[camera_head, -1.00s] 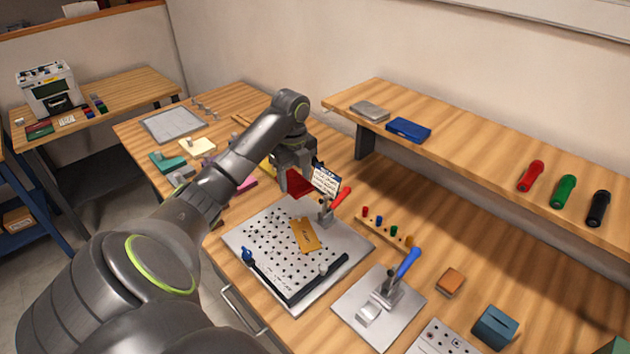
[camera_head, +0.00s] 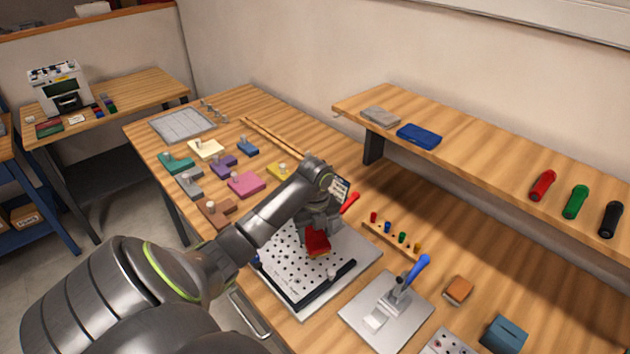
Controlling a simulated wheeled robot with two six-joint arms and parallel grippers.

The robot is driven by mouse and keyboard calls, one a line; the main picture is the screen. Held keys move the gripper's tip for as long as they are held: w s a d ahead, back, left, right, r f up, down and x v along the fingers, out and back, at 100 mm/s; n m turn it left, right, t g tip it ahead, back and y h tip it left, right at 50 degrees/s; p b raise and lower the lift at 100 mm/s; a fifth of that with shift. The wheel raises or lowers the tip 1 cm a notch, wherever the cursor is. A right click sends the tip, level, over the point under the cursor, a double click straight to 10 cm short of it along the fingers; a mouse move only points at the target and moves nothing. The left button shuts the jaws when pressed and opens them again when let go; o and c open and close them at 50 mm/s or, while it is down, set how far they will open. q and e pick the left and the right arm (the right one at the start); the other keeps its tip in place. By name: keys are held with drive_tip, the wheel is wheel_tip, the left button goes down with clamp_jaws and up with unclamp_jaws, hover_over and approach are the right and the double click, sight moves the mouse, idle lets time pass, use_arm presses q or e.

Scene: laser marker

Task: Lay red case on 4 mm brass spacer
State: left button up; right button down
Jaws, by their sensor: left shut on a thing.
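My left gripper (camera_head: 318,226) is shut on the red case (camera_head: 316,243) over the perforated plate (camera_head: 281,263). The red case hangs below the fingers, above the brass spacer (camera_head: 319,257). Only a thin yellow-orange edge of the spacer shows under the case; the rest is hidden. I cannot tell whether the case touches the spacer or is slightly above it. My right gripper is not in view.
A red-handled clamp (camera_head: 350,203) stands close behind the gripper at the plate's far corner. A dark rail (camera_head: 310,287) runs along the plate's near edge. A blue-handled clamp (camera_head: 398,292) stands to the right. Colored blocks on bases (camera_head: 246,183) lie at the left.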

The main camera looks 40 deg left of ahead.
sight(315, 236)
use_arm(q)
drive_tip(key=shift+f, duration=0.65)
drive_tip(key=o, duration=1.1)
drive_tip(key=shift+f, duration=0.15)
drive_tip(key=shift+r, duration=0.25)
wheel_tip(315, 236, up, 6)
drive_tip(key=shift+w+b, duration=0.15)
drive_tip(key=shift+b, duration=0.55)
drive_tip(key=shift+r+p, duration=2.25)
drive_tip(key=shift+r, duration=0.7)
